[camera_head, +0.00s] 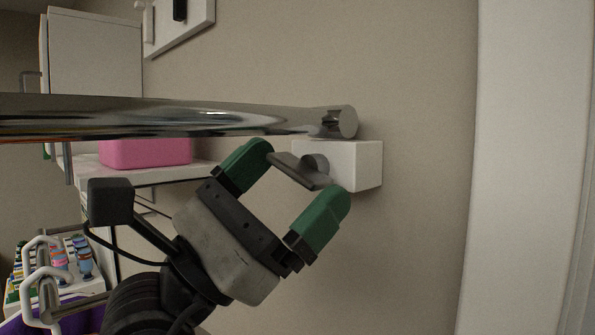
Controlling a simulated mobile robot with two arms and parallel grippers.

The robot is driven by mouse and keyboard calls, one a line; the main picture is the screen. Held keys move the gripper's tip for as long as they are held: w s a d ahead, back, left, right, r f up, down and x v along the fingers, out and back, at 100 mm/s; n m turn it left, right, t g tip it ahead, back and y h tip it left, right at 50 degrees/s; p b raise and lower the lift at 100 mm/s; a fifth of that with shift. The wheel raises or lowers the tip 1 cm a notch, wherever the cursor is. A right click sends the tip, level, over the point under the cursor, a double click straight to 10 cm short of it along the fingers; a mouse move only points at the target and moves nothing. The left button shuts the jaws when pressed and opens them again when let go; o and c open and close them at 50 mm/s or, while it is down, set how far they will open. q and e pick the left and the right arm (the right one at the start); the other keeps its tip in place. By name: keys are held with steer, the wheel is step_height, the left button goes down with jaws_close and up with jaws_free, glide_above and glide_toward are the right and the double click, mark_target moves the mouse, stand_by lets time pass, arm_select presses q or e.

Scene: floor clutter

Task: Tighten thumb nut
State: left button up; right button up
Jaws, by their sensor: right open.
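The thumb nut (297,171) is a dark grey flat wing on a round grey stub. It sticks out from a white block (362,164) on the beige wall, and its wing slants down to the right. My right gripper (302,175) has two green fingers, open and spread, with the wing between their tips. The upper left finger is very close to the wing's left end; I cannot tell whether it touches. The lower right finger is near the block's lower left corner, with a gap to the wing. My left gripper is not in view.
A shiny chrome bar (200,117) crosses from the left edge, just above my right gripper and the block. A pink box (146,153) sits on a white shelf at left. A rack with small bottles (84,262) is lower left. The wall at right is clear.

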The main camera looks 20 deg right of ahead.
steer(key=shift+s+a, duration=0.1)
steer(key=shift+a, duration=0.1)
steer(key=c, duration=0.9)
steer(key=m+g+b, duration=0.2)
steer(key=m+b, duration=0.1)
steer(key=shift+f+g+y, duration=0.2)
steer(key=shift+g+y, duration=0.1)
steer(key=shift+y, duration=0.1)
steer(key=shift+c, duration=0.2)
steer(key=shift+r+m+g+y+b, duration=0.2)
steer(key=shift+m+g+b, duration=0.2)
steer(key=shift+m, duration=0.2)
steer(key=shift+r+m+g+y+b, duration=0.1)
steer(key=shift+m+g+y+b, duration=0.15)
steer(key=shift+m+g, duration=0.3)
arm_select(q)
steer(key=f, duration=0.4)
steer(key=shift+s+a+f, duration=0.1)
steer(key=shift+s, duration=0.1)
arm_select(e)
steer(key=o, duration=0.9)
steer(key=shift+w, duration=0.2)
steer(key=shift+o, duration=0.2)
